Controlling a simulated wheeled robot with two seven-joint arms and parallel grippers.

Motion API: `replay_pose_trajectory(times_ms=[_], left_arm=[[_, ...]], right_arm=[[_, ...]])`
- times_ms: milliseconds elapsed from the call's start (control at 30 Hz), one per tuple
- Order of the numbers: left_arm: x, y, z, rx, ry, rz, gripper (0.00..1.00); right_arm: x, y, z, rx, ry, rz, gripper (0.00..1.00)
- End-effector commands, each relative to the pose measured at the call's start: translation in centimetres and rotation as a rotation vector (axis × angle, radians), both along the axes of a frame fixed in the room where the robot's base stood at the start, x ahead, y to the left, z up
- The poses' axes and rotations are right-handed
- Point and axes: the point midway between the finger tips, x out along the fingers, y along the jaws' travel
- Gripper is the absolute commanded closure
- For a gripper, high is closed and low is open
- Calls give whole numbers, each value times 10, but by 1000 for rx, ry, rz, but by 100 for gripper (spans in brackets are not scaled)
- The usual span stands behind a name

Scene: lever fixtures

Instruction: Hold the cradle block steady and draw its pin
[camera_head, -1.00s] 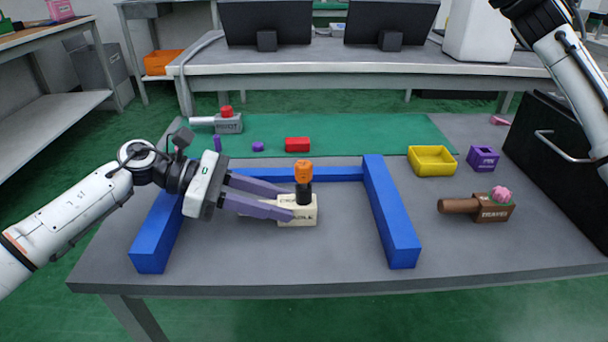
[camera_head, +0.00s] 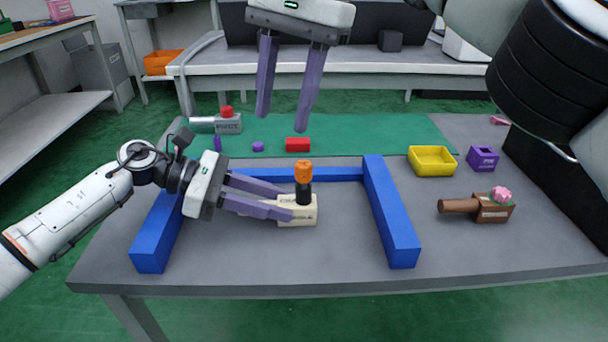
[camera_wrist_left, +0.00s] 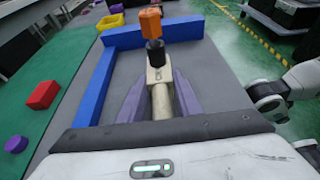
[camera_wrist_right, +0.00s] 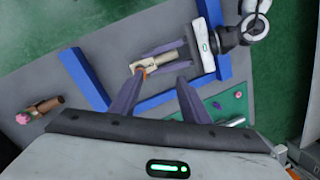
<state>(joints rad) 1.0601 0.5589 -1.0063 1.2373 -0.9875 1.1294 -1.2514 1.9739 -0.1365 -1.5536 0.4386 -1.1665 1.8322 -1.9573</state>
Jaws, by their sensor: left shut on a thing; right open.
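The cream cradle block (camera_head: 297,214) lies on the table inside the blue frame, with lettering on its front. Its pin has a black collar and an orange head (camera_head: 303,172) and stands upright in the block. My left gripper (camera_head: 286,203) is shut on the block from the left; the left wrist view shows its purple fingers on either side of the block's pale handle (camera_wrist_left: 161,100). My right gripper (camera_head: 287,118) is open and empty, high above and behind the pin. The right wrist view shows the block (camera_wrist_right: 145,67) beyond its open fingers.
Blue bars (camera_head: 391,212) border the block on the left, back and right. A brown-handled block (camera_head: 492,212), a yellow tray (camera_head: 433,160) and a purple box (camera_head: 483,158) stand at right. A grey block with a red knob (camera_head: 228,124) and a red block (camera_head: 297,145) lie behind.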

Motion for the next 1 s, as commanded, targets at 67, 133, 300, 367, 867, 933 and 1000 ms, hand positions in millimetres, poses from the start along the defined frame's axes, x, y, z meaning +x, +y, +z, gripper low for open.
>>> replay_pose_trajectory(times_ms=[67, 133, 300, 367, 867, 933, 1000], left_arm=[[0, 0, 1, -2, -1, 0, 96], [0, 0, 1, -2, -1, 0, 96], [0, 0, 1, -2, -1, 0, 96], [0, 0, 1, -2, -1, 0, 96], [0, 0, 1, -2, -1, 0, 96], [0, 0, 1, -2, -1, 0, 96], [0, 0, 1, -2, -1, 0, 96]], right_arm=[[-1, -14, 7, -110, -28, -6, 58], [-1, -22, 10, -164, -40, -9, 58], [-1, -29, 6, -203, -46, -12, 58], [-1, -29, 1, -201, -45, -11, 58], [-2, -28, -72, -197, -41, -11, 58], [-2, -28, -81, -197, -41, -11, 58], [-2, -28, -89, -196, -41, -13, 58]])
